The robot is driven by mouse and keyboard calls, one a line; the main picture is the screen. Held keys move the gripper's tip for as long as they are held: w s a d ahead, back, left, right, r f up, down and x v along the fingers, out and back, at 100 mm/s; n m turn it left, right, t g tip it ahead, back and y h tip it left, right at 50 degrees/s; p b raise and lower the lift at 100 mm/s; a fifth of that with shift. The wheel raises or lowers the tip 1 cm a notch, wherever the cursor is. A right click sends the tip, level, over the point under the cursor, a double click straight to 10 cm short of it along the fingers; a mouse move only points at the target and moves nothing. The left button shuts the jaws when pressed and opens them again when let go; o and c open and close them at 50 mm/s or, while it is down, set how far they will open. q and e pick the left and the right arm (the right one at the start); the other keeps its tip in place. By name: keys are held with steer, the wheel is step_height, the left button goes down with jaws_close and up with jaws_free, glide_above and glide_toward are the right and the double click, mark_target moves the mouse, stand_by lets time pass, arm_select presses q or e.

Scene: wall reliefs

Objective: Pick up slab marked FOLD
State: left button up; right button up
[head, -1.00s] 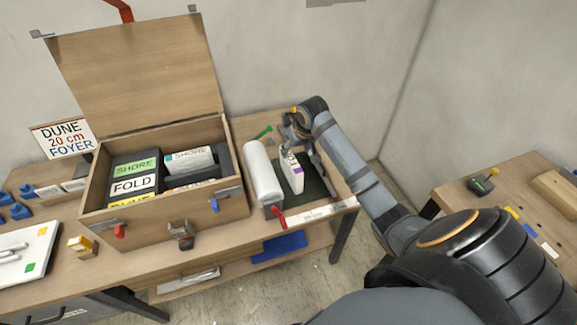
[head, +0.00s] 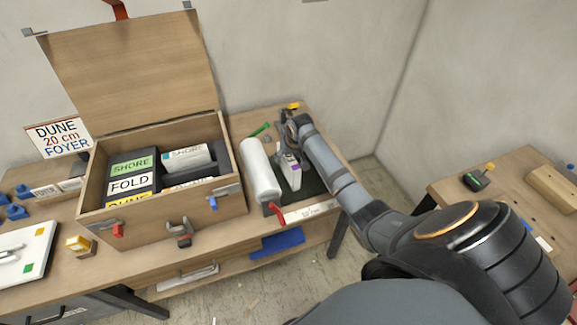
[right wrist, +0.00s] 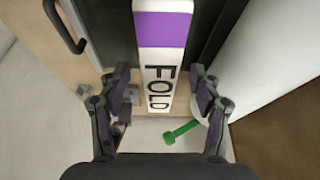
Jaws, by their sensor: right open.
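The slab marked FOLD (right wrist: 160,62) is white with a purple band, and its lettering reads clearly in the right wrist view. In the head view this slab (head: 291,172) stands on the dark tray at the right of the workbench, beside a white roll. My right gripper (right wrist: 161,90) is open, with one finger on each side of the slab's far, lettered end and gaps visible. In the head view my right gripper (head: 287,142) is at the slab's back end, its fingers partly hidden. My left gripper is not in view.
A white roll (head: 260,170) lies close to the slab's left. An open wooden case (head: 160,218) holds dark blocks, one also labelled FOLD (head: 131,184). A green tool (right wrist: 182,132) lies near the right finger. A red-handled clamp (head: 275,212) is at the tray's front.

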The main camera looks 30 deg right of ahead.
steer(key=shift+f, duration=0.3)
stand_by(0.5)
jaws_close()
stand_by(0.3)
steer(key=shift+r+p, duration=0.1)
steer(key=shift+p, duration=0.2)
